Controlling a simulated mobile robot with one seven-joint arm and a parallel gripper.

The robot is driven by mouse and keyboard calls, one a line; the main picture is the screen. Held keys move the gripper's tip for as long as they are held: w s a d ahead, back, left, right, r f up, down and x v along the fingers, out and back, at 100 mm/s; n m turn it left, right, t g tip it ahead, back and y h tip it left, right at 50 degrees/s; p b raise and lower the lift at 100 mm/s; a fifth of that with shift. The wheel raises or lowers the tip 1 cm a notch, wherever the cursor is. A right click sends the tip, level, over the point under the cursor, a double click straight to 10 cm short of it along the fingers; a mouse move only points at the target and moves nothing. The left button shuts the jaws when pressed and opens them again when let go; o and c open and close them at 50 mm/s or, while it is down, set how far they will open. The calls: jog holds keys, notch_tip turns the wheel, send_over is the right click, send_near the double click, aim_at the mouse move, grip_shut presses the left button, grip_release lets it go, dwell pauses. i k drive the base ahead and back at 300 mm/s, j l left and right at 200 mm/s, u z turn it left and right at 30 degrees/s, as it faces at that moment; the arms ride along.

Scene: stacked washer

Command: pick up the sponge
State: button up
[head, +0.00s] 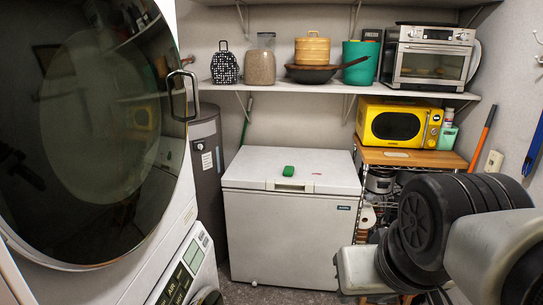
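A small green block that looks like the sponge (288,170) lies on the white lid of the chest freezer (240,168), near its front edge. My arm shows at the lower right, well to the right of the sponge and nearer the camera. The fingers of my gripper are not visible in the head view. The sponge is fully in sight, with nothing on it.
A small flat red item (317,174) lies on the lid, right of the sponge. The washer's open round door (95,130) fills the left. A yellow microwave (398,123) stands on a wooden-topped rack at right. A loaded shelf (300,87) spans above the freezer.

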aim_at(288, 171)
jog(key=i, duration=1.5)
jog(key=i+l+u, duration=0.1)
jog(key=i, duration=1.45)
